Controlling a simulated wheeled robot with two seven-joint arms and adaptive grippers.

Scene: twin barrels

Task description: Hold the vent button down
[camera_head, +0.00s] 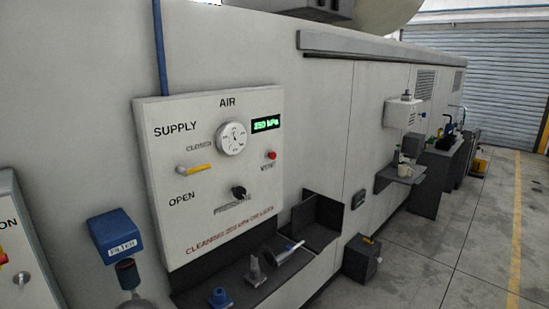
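The vent button is a small red button (271,155) on the right side of the white AIR panel (215,205), just above the word VENT. Nothing touches it. Left of it on the panel are a round white gauge (231,138) and a yellow-handled supply lever (195,170) that lies roughly level between CLOSED and OPEN. A green display (266,124) above the button appears to read 250 kPa. A black pressure knob (239,192) is below. Neither of my grippers shows in the head view.
Below the panel, a dark tray (197,292) holds a blue-based fitting, a grey nozzle and a white-and-blue tool. A blue filter unit (115,236) stands out at the left. A dark box (361,259) sits on the floor. Open floor (440,262) lies at the right.

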